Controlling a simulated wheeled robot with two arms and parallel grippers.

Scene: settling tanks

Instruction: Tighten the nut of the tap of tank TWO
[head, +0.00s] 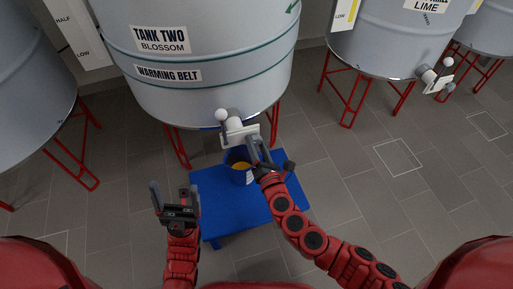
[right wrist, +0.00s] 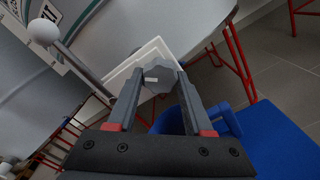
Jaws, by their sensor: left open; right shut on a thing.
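Tank TWO (head: 205,70) is a pale grey drum labelled "TANK TWO BLOSSOM". Its tap at the lower front has a lever with a white ball (head: 221,114) and a white plate (head: 240,133). The ball also shows in the right wrist view (right wrist: 44,32). My right gripper (head: 258,150) is at the tap. How tight the nut sits cannot be seen. My left gripper (head: 174,197) is open and empty, left of the blue table and away from the tap.
A low blue table (head: 220,212) stands under the tap, with a blue jug (head: 238,174) holding something orange-yellow. Tank LIME (head: 385,40), with its own tap (head: 438,77), stands right; another tank (head: 30,100) stands left. Red tank legs flank the space. Floor at right is clear.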

